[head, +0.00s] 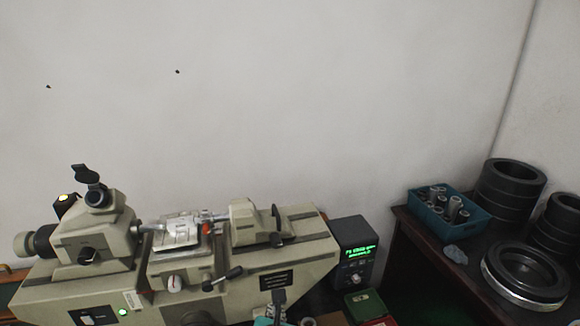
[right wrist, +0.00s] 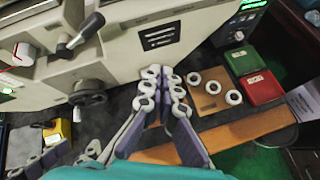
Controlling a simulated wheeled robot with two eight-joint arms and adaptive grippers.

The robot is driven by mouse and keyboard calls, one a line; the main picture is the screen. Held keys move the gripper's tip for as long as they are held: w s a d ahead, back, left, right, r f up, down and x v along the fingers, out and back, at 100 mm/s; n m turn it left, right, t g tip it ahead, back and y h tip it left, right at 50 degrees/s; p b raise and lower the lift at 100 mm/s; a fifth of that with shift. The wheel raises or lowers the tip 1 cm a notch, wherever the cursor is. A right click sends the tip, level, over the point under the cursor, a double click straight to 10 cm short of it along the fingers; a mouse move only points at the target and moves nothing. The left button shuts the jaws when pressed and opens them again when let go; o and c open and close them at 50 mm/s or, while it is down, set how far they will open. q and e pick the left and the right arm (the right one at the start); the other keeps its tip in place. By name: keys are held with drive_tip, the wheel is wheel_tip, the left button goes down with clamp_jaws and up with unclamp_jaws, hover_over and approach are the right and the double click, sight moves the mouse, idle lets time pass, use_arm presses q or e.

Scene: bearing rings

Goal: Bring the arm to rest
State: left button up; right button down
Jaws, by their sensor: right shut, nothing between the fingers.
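My right gripper (right wrist: 165,75) is in the right wrist view, with its two fingers close together, shut and empty. It is over the dark bench top in front of the machine, left of a brown board (right wrist: 212,104). Three small pale rings (right wrist: 213,88) lie on the board, apart from the fingers. The right arm's resting place cannot be told from these frames.
The grey measuring machine (head: 210,265) stands against the wall, with a display box (head: 353,250) beside it. A green box (right wrist: 243,60) and red box (right wrist: 261,87) sit right of the board. A blue crate (head: 430,215) and large dark rings (head: 508,190) occupy the right table.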

drive_tip(key=s+d+f+m+g+b, duration=0.2)
drive_tip(key=s+d+f+m, duration=0.2)
drive_tip(key=d+m, duration=0.7)
drive_tip(key=s+d+f+m+g+b, duration=0.2)
drive_tip(key=d+f+m, duration=0.6)
drive_tip(key=m, duration=1.4)
drive_tip(key=s+d+b, duration=0.1)
drive_tip(key=s+d, duration=0.1)
drive_tip(key=shift+d+f+h, duration=0.4)
